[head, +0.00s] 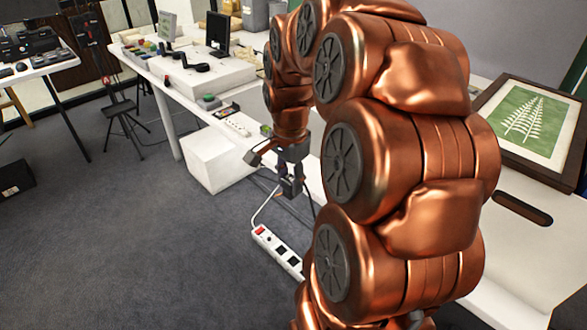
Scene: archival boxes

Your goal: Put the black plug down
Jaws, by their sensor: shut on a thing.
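My gripper (290,186) hangs at the end of my copper-coloured arm, in front of the white table's edge. It is shut on the black plug (285,170), a small dark shape that the fingers mostly hide. It is above and a little right of a white power strip (277,251) with dark sockets and a red switch, which lies on the carpet. A pale cable runs up from the strip, and a dark cable hangs below the gripper.
A long white table (185,83) carries boxes, stands and small tools. A white box (216,160) stands by it. A framed fern picture (524,120) lies at right on a white surface. The grey carpet (110,230) at left is mostly clear; a small black box (14,180) sits there.

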